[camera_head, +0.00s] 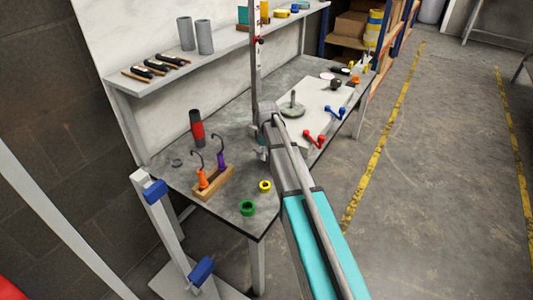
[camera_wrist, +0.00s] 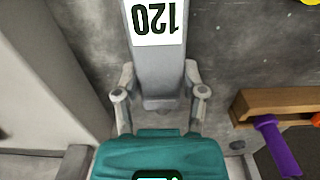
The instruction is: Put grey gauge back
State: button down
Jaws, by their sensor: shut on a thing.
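In the wrist view the grey gauge (camera_wrist: 158,78) is a flat grey piece with a white label reading 120, upside down. It lies between the fingers of my gripper (camera_wrist: 160,98), which is shut on it. Below it the grey bench top (camera_wrist: 230,45) shows; I cannot tell whether the gauge touches it. In the head view my arm crosses the bench (camera_head: 240,120) and hides most of the gripper and gauge.
A wooden holder (camera_head: 215,184) with orange- and purple-handled hooks stands left of my arm. It also shows in the wrist view (camera_wrist: 285,100). Yellow (camera_head: 265,186) and green (camera_head: 247,208) rings lie near the front. A red-black cylinder (camera_head: 196,127) stands behind. The shelf (camera_head: 150,82) overhangs the back.

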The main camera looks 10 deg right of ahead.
jog(key=shift+f+b, duration=1.05)
jog(key=shift+f, duration=0.25)
jog(key=shift+c, duration=0.4)
grip_release()
jog(key=shift+r, duration=0.15)
notch_tip(320, 180, up, 9)
jog(key=p, duration=0.9)
jog(key=shift+r+p, duration=0.45)
jog(key=shift+p, duration=0.15)
